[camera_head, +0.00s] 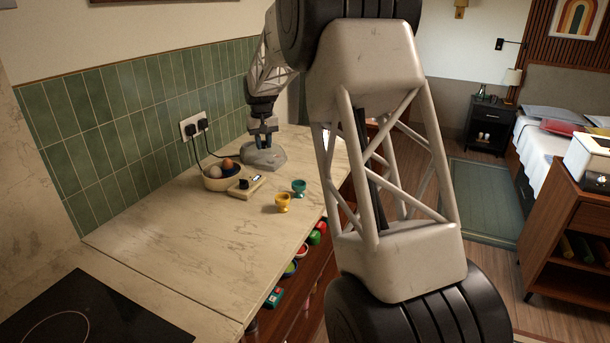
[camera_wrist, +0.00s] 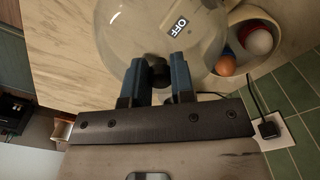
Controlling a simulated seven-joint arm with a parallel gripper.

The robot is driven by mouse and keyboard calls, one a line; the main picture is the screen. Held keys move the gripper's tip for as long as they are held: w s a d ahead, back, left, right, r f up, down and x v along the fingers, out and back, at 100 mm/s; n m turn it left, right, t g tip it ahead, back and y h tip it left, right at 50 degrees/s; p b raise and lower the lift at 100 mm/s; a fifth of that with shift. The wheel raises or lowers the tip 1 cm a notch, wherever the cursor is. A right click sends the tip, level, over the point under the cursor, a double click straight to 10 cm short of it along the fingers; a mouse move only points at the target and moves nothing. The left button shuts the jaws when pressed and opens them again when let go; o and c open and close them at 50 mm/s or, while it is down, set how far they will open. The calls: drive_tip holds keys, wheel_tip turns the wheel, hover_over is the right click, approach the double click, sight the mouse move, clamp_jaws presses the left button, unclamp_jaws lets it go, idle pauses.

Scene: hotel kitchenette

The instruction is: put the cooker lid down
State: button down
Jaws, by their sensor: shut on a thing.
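The cooker lid is a clear, smoky dome (camera_head: 264,159) with a dark knob. It is at the back of the counter, to the right of a round cream cooker bowl (camera_head: 222,179) holding a white and a brown egg. My gripper (camera_head: 262,139) points down and is shut on the lid's knob (camera_wrist: 158,72). In the wrist view the lid (camera_wrist: 120,30) lies beneath the fingers and appears level. I cannot tell whether its rim touches the counter. A small cream control panel (camera_head: 246,187) reading OFF is beside the bowl.
A yellow egg cup (camera_head: 282,203) and a teal egg cup (camera_head: 298,188) stand near the counter's right edge. Two black plugs sit in a wall socket (camera_head: 194,126), with cords hanging to the counter. The front counter (camera_head: 180,240) is clear up to the black hob (camera_head: 90,310).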

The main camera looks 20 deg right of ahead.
drive_tip(key=w+d, duration=0.2)
drive_tip(key=d, duration=0.6)
drive_tip(key=w+d, duration=0.2)
drive_tip(key=d, duration=0.7)
drive_tip(key=shift+w+f, duration=0.2)
drive_tip(key=shift+w, duration=0.05)
drive_tip(key=shift+f, duration=2.5)
drive_tip(key=shift+f, duration=2.5)
drive_tip(key=shift+f, duration=0.15)
drive_tip(key=c, duration=1)
unclamp_jaws()
drive_tip(key=shift+o, duration=0.2)
